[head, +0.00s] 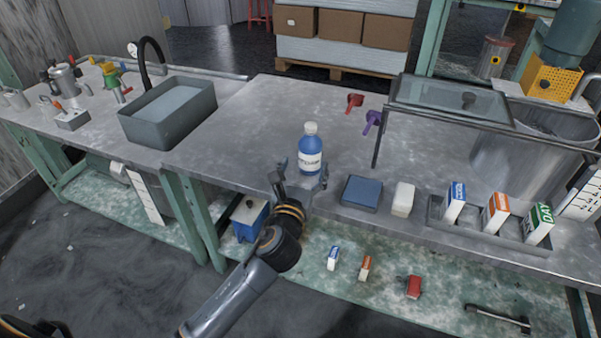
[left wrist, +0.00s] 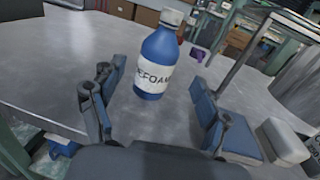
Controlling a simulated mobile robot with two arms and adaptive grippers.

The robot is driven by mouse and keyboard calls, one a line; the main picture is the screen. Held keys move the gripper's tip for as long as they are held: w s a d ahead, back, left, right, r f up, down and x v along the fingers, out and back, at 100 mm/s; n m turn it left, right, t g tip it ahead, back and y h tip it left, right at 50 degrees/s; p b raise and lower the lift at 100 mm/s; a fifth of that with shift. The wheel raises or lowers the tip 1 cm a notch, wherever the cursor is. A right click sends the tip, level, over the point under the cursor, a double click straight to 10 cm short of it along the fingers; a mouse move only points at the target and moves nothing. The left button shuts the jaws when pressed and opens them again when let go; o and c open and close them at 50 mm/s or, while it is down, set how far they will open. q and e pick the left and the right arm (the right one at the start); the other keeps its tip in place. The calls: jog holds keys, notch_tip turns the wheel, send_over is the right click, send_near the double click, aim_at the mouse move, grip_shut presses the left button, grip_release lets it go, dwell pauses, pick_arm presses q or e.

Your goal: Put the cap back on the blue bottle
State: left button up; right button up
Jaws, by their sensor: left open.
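The blue bottle (head: 310,150) stands upright on the grey bench near its front edge, with a white label. A pale cap (head: 310,128) sits on its top; whether it is screwed tight I cannot tell. In the left wrist view the bottle (left wrist: 156,62) and its cap (left wrist: 171,17) show just beyond the fingers. My left gripper (head: 303,176) is open at the bench's front edge, its fingers (left wrist: 150,105) spread on either side of the bottle's near side, with nothing held between them. My right gripper is not in view.
To the right lie a blue pad (head: 361,193), a white block (head: 403,199) and a tray (head: 490,232) with small cartons. Red (head: 354,102) and purple (head: 373,121) scoops lie behind, near a metal stand (head: 450,112). A sink (head: 168,112) is left; the bench between is clear.

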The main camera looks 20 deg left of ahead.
pick_arm(q)
jog(key=shift+s+d, duration=0.2)
jog(key=shift+s, duration=1.55)
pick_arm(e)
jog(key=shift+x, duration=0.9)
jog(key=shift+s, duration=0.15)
pick_arm(q)
jog(key=s+a+f+n+g, duration=0.4)
jog(key=s+f+n+g, duration=0.6)
jog(key=f+n, duration=0.8)
jog(key=s+d+f+n+g+h, duration=0.1)
jog(key=s+f+n+g, duration=0.1)
jog(key=s+n, duration=0.5)
jog(key=s+d+f+n+g+h, duration=0.1)
jog(key=s+f+n+g, duration=0.1)
jog(key=s+f+n, duration=0.2)
jog(key=s+n, duration=0.3)
jog(key=s, duration=0.5)
jog(key=shift+f+n+g, duration=0.25)
jog(key=shift+n+g, duration=0.05)
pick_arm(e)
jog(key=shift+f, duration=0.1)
